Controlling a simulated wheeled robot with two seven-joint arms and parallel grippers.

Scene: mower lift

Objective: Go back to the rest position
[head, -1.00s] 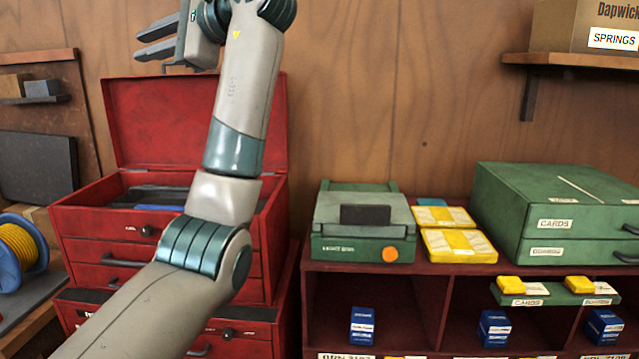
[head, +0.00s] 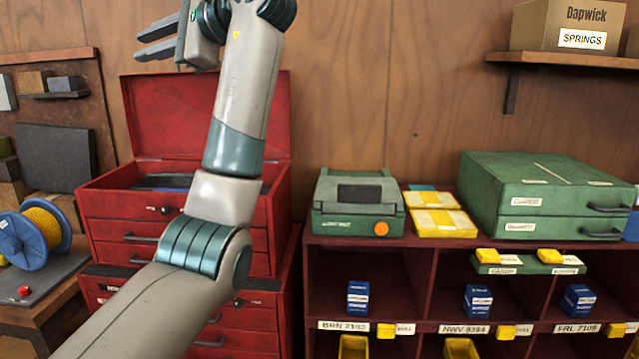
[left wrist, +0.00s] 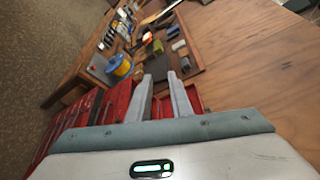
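My left arm rises from the bottom left of the head view, and my left gripper (head: 157,38) is held high in front of the wooden wall, above the open red tool chest (head: 190,225). Its two fingers are apart with nothing between them. In the left wrist view the fingers of my left gripper (left wrist: 164,92) also stand apart and empty, with the red chest (left wrist: 120,100) beyond them. My right gripper shows in neither view.
A maroon cubby shelf (head: 420,242) holds blue boxes (head: 358,297) and yellow bins. On top stand a green device (head: 357,205), yellow packs (head: 440,222) and a green card cabinet (head: 545,200). A blue cable spool (head: 35,235) is at left. A carton (head: 572,28) sits on a wall shelf.

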